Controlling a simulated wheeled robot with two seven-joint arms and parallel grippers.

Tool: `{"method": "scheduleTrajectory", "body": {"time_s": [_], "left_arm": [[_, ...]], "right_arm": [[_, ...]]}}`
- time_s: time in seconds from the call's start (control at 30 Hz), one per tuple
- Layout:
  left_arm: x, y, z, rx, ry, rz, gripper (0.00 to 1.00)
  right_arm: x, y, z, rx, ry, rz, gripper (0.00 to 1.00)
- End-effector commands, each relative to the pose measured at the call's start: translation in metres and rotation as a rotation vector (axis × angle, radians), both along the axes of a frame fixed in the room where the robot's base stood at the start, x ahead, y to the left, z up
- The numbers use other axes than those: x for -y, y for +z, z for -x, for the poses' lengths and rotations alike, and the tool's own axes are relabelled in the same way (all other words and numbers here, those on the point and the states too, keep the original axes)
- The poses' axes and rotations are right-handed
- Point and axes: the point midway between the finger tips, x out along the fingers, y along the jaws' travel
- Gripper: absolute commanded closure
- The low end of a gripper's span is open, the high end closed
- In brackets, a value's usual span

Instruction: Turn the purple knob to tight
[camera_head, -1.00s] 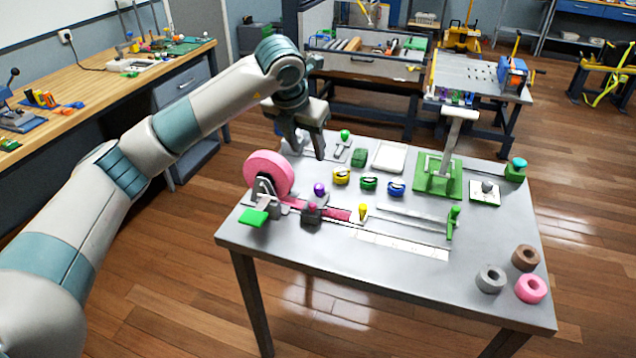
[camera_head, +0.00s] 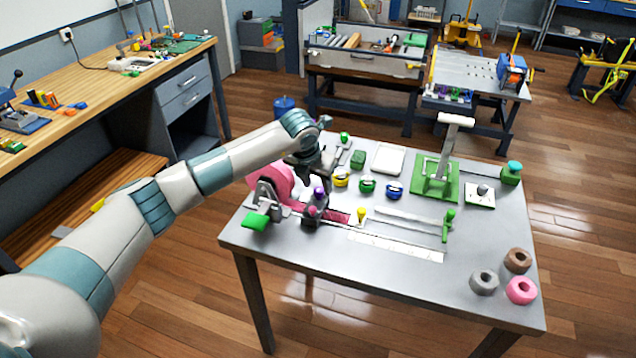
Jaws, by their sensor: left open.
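The purple knob (camera_head: 319,192) stands on the grey table, just right of the pink strap roll (camera_head: 283,180), and shows only in part. My left gripper (camera_head: 316,182) is open and low over the knob, coming down from the upper left. Its fingers are right at the knob and partly cover it. I cannot tell whether they touch it. Any mark for tight on the knob is too small to see. My right gripper is not in view.
A pink strap runs right from the roll to a yellow-topped piece (camera_head: 361,214). Yellow, green and blue buckles stand behind the strap. Loose rings (camera_head: 484,281) lie at the front right. The table's front middle is clear.

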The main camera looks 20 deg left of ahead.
Motion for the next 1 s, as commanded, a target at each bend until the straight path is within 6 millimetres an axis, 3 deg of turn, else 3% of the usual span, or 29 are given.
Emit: {"method": "scheduleTrajectory", "body": {"time_s": [0.23, 0.6, 0.77, 1.0], "left_arm": [[0.001, -0.02, -0.009, -0.001, 0.001, 0.0, 0.57], [0.001, -0.023, -0.01, 0.001, 0.0, 0.0, 0.57], [0.001, -0.023, -0.01, 0.001, 0.0, 0.0, 0.95], [0.001, -0.023, -0.01, 0.001, -0.005, 0.0, 0.98]], "right_arm": [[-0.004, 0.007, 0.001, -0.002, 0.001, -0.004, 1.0], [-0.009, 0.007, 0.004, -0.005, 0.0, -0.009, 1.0], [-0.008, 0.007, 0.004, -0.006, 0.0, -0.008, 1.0], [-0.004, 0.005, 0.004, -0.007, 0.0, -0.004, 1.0]]}}
